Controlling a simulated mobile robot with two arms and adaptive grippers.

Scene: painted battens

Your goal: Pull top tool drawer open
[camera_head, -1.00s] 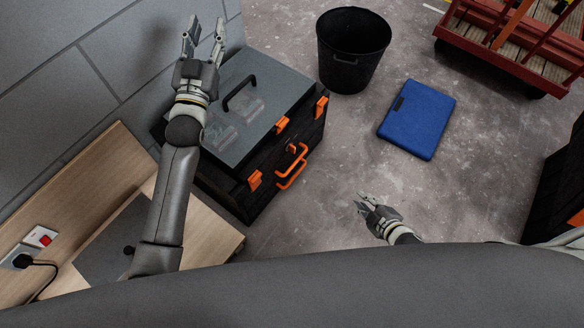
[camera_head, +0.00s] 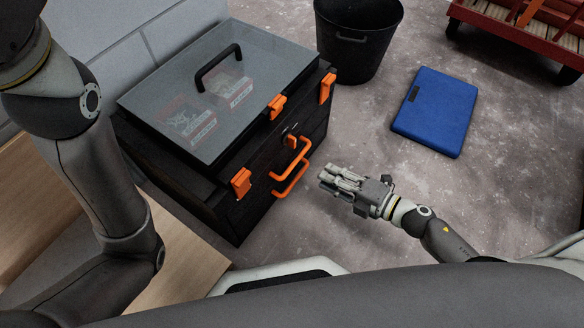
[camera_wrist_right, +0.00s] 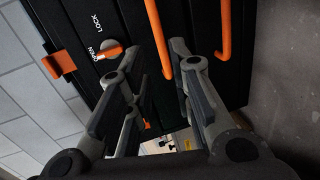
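The black tool box (camera_head: 222,190) stands on the floor at left of centre in the head view. Its front carries two orange bar handles. The upper handle (camera_head: 290,160) also shows in the right wrist view (camera_wrist_right: 154,35), between the fingers' lines. The lower handle (camera_head: 292,182) lies just below it. A lock knob with an orange pointer (camera_wrist_right: 110,51) sits between the words LOCK and OPEN, its pointer beside OPEN. The drawers look shut. My right gripper (camera_head: 335,180) is open and empty, facing the front, apart from the handles. My left gripper is out of view.
A clear lid with a black carry handle (camera_head: 217,67) covers the box, with orange latches (camera_head: 241,182) at its front edge. A black bucket (camera_head: 357,45), a blue case (camera_head: 435,112) and a red cart (camera_head: 520,30) stand beyond.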

